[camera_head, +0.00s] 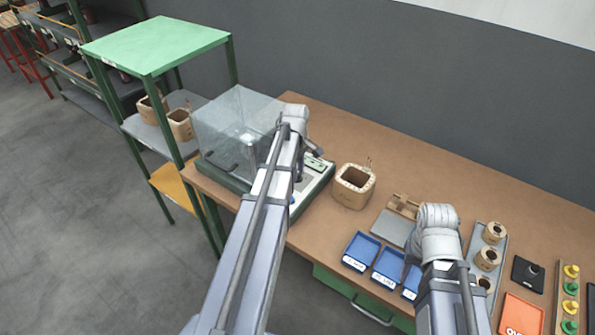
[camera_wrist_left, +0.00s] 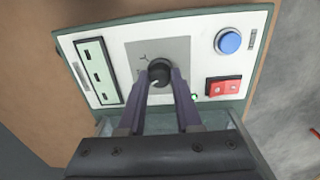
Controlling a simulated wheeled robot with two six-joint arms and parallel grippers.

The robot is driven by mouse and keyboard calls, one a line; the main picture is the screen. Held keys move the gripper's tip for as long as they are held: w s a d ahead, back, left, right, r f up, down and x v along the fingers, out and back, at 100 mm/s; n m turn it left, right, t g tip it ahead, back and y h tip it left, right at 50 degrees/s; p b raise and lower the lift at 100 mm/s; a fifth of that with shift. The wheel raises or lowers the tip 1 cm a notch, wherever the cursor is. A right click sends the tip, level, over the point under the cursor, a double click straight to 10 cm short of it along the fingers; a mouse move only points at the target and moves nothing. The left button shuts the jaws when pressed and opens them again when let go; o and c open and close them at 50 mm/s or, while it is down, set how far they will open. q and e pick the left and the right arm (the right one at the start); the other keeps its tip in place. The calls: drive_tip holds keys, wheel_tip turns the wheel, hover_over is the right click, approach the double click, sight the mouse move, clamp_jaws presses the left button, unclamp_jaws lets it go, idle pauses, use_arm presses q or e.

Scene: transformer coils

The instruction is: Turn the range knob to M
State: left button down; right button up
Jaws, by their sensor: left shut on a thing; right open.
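The range knob (camera_wrist_left: 159,70) is a round black knob on a grey square plate in the left wrist view. A small three-branched mark shows on the plate above it; I cannot read any letters. My left gripper (camera_wrist_left: 160,80) is shut on the knob, with one purple finger on each side. In the head view my left arm reaches over the test device (camera_head: 314,190), and its fingers and the knob are hidden. My right gripper (camera_head: 411,262) is over the blue trays, mostly hidden by its own wrist.
The panel also has a blue button (camera_wrist_left: 228,41), a red switch (camera_wrist_left: 223,87) and a socket strip (camera_wrist_left: 96,72). A clear cover (camera_head: 235,125) stands on the device.

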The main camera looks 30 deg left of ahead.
use_arm(q)
drive_tip(key=shift+m, duration=2.2)
drive_tip(key=c, duration=0.6)
unclamp_jaws()
use_arm(e)
drive_tip(key=shift+r, duration=0.1)
use_arm(q)
wheel_tip(320, 180, up, 8)
drive_tip(key=p, duration=0.8)
drive_tip(key=shift+s, duration=0.1)
use_arm(e)
wheel_tip(320, 180, up, 8)
use_arm(q)
drive_tip(key=shift+a+f, duration=0.1)
use_arm(e)
drive_tip(key=shift+f, duration=0.2)
